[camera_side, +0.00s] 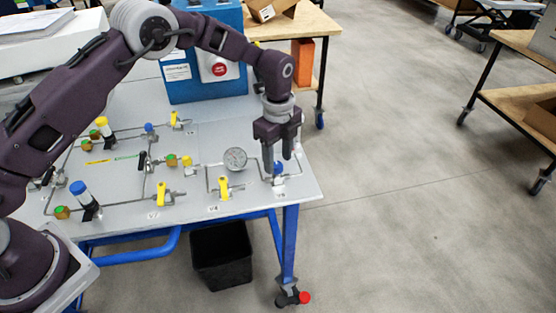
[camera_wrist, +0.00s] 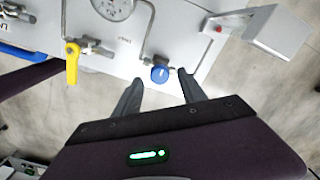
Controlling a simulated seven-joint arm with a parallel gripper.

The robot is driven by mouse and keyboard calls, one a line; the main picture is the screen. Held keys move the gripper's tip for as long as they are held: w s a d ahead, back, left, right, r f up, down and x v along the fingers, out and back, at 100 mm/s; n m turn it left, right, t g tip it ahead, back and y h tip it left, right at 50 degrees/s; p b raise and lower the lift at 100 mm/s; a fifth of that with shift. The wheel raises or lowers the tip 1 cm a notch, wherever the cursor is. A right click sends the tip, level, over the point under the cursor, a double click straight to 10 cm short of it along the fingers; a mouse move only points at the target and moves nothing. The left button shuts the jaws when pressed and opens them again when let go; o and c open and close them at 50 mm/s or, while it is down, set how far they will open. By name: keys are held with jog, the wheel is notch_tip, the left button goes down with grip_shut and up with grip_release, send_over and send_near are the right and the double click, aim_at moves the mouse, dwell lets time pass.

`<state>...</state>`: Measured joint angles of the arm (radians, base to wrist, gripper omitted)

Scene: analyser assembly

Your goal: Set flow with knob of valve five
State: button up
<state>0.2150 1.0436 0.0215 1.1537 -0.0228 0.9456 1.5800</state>
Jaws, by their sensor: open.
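The blue knob of valve five (camera_side: 278,168) sits at the right end of the panel, below my gripper in the side view. In the wrist view the round blue knob (camera_wrist: 160,74) lies just beyond and between my two fingertips. My gripper (camera_side: 277,165) is open and points down, with its fingers apart; it also shows in the wrist view (camera_wrist: 160,80). The fingers do not visibly close on the knob. Whether a fingertip touches it, I cannot tell. A steel pipe runs up from the knob beside the round gauge (camera_side: 235,159).
A yellow-handled valve (camera_side: 223,189) stands left of the knob and also shows in the wrist view (camera_wrist: 72,62). More valves and pipes fill the left of the panel (camera_side: 200,212). A blue box (camera_side: 207,85) stands behind. The panel's right edge is close to the knob.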

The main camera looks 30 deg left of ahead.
jog(key=shift+f, duration=0.7)
grip_shut()
jog(key=shift+n, duration=0.3)
jog(key=n, duration=0.5)
jog(key=shift+n, duration=0.3)
jog(key=n, duration=0.5)
jog(key=shift+w, duration=0.1)
jog(key=n, duration=0.6)
jog(key=shift+a+n, duration=0.1)
jog(key=shift+n, duration=0.3)
jog(key=n, duration=0.5)
jog(key=shift+a+r+n, duration=0.1)
jog(key=shift+n, duration=0.2)
